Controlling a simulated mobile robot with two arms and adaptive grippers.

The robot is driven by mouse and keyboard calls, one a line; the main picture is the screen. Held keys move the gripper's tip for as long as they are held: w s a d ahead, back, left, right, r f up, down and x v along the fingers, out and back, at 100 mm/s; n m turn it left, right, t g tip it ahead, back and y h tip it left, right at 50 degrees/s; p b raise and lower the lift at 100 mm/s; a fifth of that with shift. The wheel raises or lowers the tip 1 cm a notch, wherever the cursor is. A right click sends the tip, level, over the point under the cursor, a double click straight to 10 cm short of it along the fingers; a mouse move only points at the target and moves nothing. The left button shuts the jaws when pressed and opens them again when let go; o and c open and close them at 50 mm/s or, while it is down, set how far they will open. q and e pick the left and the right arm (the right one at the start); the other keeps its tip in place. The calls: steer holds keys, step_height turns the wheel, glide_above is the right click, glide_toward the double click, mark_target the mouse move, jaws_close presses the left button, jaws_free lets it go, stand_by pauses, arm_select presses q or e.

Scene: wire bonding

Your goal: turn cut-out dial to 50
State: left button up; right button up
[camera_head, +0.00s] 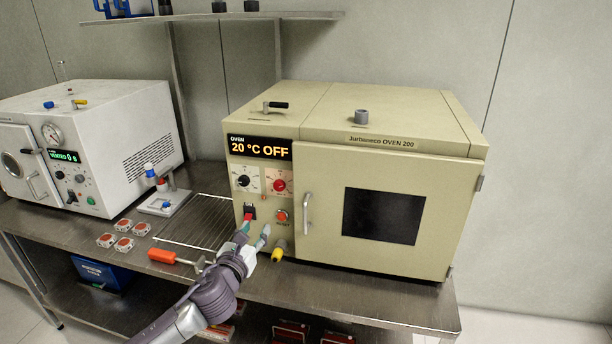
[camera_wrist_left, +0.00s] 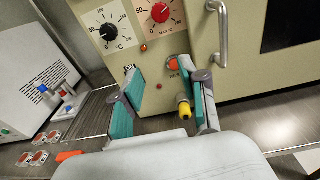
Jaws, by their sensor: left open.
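The cream oven (camera_head: 377,159) stands on the bench, and its display (camera_head: 259,148) reads "20 °C OFF". The red dial on a red-marked scale (camera_head: 280,186), labelled MAX °C, is on its front panel; it also shows at the top of the left wrist view (camera_wrist_left: 160,12). A black dial (camera_head: 243,181) on a white scale sits left of it, also in the left wrist view (camera_wrist_left: 108,31). My left gripper (camera_head: 256,229) is open and empty, below both dials in front of the lower panel. Its teal fingers (camera_wrist_left: 166,92) are spread apart. My right gripper is not in view.
A red reset button (camera_head: 282,216) and a switch (camera_head: 249,212), partly hidden by a finger, are near my left gripper. A yellow-tipped part (camera_head: 279,250) protrudes below. The door handle (camera_head: 307,213) is to the right. A wire rack (camera_head: 196,222) and orange-handled tool (camera_head: 172,256) lie left.

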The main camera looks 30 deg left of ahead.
mark_target(278, 187)
arm_select(q)
steer(key=shift+m+t, duration=0.5)
steer(key=shift+m, duration=0.2)
steer(key=w+r, duration=0.1)
steer(key=w, duration=0.3)
steer(key=w+a+r+p, duration=0.1)
steer(key=w, duration=0.3)
steer(key=w+r+p, duration=0.1)
steer(key=w+r, duration=0.1)
steer(key=w, duration=0.2)
steer(key=shift+w+a, duration=0.1)
steer(key=shift+a, duration=0.15)
steer(key=shift+x, duration=0.85)
jaws_close()
